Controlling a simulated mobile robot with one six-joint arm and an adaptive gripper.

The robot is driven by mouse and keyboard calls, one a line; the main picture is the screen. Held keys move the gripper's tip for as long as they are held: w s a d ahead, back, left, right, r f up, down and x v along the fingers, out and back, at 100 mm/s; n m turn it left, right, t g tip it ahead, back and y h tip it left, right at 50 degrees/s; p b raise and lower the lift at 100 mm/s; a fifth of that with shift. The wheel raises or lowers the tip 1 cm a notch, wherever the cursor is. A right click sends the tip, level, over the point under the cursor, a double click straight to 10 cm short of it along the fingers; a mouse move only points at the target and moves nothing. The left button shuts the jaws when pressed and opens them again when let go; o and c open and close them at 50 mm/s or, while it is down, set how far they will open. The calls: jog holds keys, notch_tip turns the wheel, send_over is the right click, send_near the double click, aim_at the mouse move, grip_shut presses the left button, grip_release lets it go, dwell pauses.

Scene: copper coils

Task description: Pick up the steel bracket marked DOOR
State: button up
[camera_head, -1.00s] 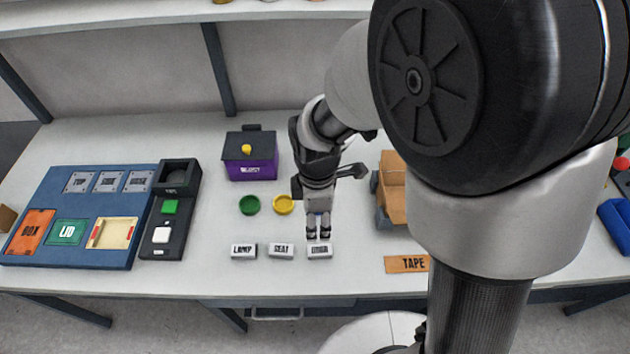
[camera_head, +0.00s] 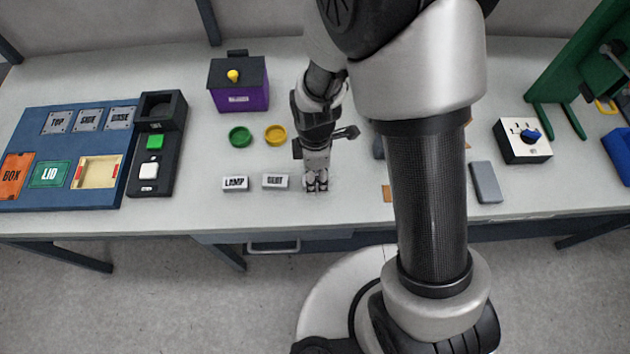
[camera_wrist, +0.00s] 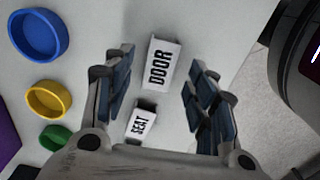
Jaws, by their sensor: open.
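The steel bracket marked DOOR (camera_wrist: 160,64) shows in the wrist view as a pale block with black letters. It lies between the two finger pads, with a gap on each side. My gripper (camera_wrist: 157,72) is open and empty. In the head view my gripper (camera_head: 316,186) points down at the right end of the row of brackets, and the DOOR bracket is hidden there. The SEAT bracket (camera_head: 275,181) lies just left of my gripper; in the wrist view it (camera_wrist: 141,124) is nearer the palm. The LAMP bracket (camera_head: 235,184) is further left.
Green (camera_head: 240,137) and yellow (camera_head: 276,135) round dishes lie behind the brackets. A blue dish (camera_wrist: 39,34) shows in the wrist view. A purple box (camera_head: 240,95) stands behind. A blue tray (camera_head: 70,195) and a black button unit (camera_head: 152,180) are at left.

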notch_tip(320, 180, down, 2)
jog(key=shift+f, duration=0.15)
jog(key=shift+c, duration=0.4)
jog(key=c, duration=1.1)
jog(key=shift+o, duration=0.2)
